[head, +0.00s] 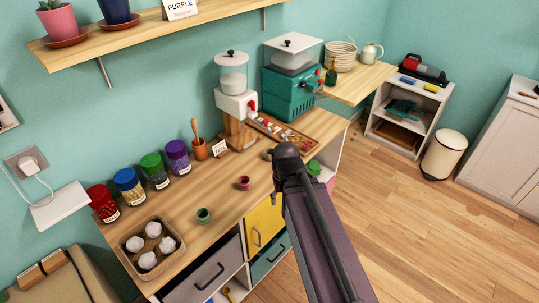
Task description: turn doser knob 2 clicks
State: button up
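A white doser (237,105) with a clear lidded hopper (232,74) stands upright on a wooden stand on the workbench. A small red knob (252,104) shows on its right side; its exact turn position is too small to tell. My dark arm reaches up from the bottom of the head view, and its rounded joint is in front of the bench, below and right of the doser. My gripper cannot be made out; it seems hidden behind the arm. No contact between my arm and the knob is visible.
A teal machine (288,92) with a white-topped hopper stands right of the doser. A wooden tray (282,133) lies before them.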

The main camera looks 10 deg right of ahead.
jog(key=shift+w, duration=0.1)
jog(key=c, duration=0.3)
jog(key=n+t+y+p, duration=0.6)
jog(key=n+t+y, duration=0.15)
jog(key=t, duration=0.35)
send_near(254, 105)
jog(key=d+v, duration=0.1)
jog(key=v, duration=0.3)
jog(key=shift+w+a+f+y, duration=0.25)
jog(key=shift+w+a, duration=0.1)
jog(key=b+x, duration=0.5)
jog(key=x, duration=0.8)
jog(key=shift+w+a+f, duration=0.1)
jog(key=shift+w+f, duration=0.1)
jog(key=shift+w, duration=0.05)
